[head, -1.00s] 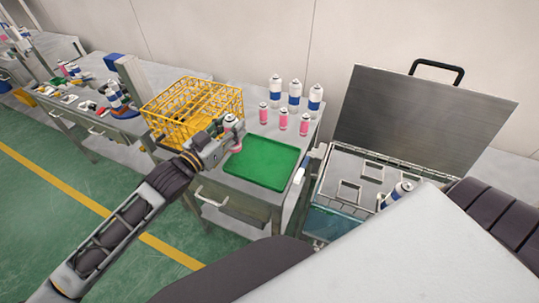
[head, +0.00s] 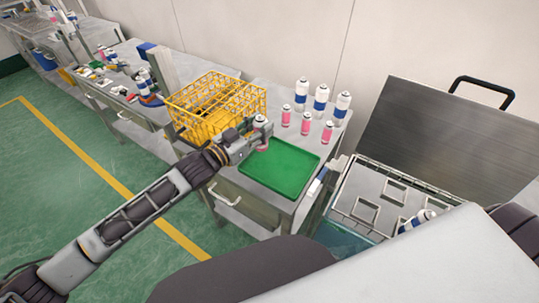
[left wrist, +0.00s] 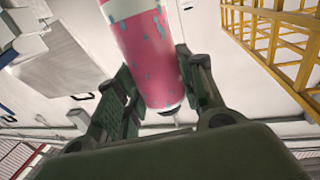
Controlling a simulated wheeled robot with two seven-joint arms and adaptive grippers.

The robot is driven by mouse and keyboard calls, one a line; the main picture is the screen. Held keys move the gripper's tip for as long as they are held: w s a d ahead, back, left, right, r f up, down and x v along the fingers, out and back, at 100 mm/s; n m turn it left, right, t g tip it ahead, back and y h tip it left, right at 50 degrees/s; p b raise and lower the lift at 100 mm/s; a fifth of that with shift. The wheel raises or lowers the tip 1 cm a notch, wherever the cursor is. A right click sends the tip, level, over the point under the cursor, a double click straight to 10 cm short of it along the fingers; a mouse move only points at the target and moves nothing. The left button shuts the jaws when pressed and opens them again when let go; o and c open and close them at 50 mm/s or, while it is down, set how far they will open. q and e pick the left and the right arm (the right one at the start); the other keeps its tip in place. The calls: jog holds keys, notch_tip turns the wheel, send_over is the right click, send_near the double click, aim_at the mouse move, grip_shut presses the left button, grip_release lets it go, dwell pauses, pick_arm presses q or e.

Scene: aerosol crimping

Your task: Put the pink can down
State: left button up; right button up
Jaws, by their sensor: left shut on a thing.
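My left gripper (head: 252,138) is shut on a pink can with a white top (head: 261,146), near the back left corner of the green tray (head: 283,182). The left wrist view shows the can (left wrist: 150,55) between the two fingers (left wrist: 160,95), with worn bluish specks on its pink side. I cannot tell whether its base touches the tray or the table. My right gripper is not in view.
A yellow wire basket (head: 215,104) stands just behind and left of the gripper. Several pink cans (head: 306,124) and blue-and-white cans (head: 321,98) stand behind the tray. An open-lidded metal bath (head: 374,190) is on the right. The tray's middle is bare.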

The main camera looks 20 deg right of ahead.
pick_arm(q)
notch_tip(320, 180, down, 4)
jog(key=shift+f, duration=0.6)
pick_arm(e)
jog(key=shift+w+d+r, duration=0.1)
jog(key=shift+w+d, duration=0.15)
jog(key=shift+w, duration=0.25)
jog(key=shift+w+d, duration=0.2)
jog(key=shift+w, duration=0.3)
pick_arm(q)
jog(key=shift+f, duration=0.1)
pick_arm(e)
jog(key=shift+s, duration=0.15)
